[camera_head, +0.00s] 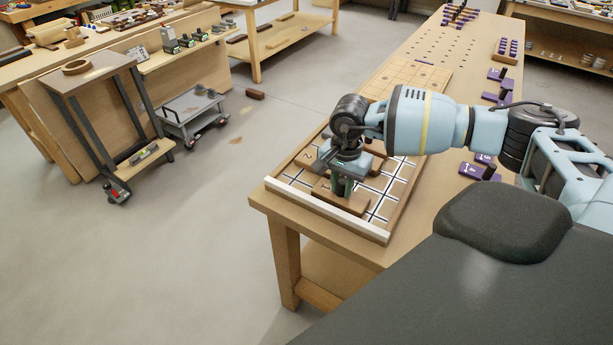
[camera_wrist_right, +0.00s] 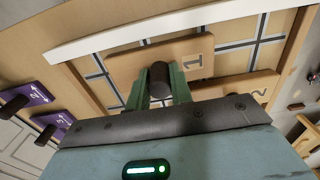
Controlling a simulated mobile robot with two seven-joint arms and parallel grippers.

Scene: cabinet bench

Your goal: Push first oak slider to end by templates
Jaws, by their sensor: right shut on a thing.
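The first oak slider (camera_head: 343,201), a flat wooden plate, lies on the gridded board (camera_head: 392,206) at the near end of the bench. In the right wrist view the slider (camera_wrist_right: 198,61) shows a "1" and a dark upright knob (camera_wrist_right: 160,72). My right gripper (camera_head: 342,187) reaches down over it, its green fingers (camera_wrist_right: 160,88) shut around the knob. A second slider (camera_wrist_right: 252,90), marked "2", lies close by; it also shows in the head view (camera_head: 312,153). Purple templates with dark handles (camera_head: 480,172) lie on the bench at the right. My left gripper is out of view.
A pale strip (camera_head: 320,208) runs along the board's near end, close to the first slider. Dark grid lines show on bare board beside the sliders. A peg-holed area (camera_head: 430,40) lies farther along the bench. A wooden stand (camera_head: 90,82) and grey cart (camera_head: 192,106) stand left.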

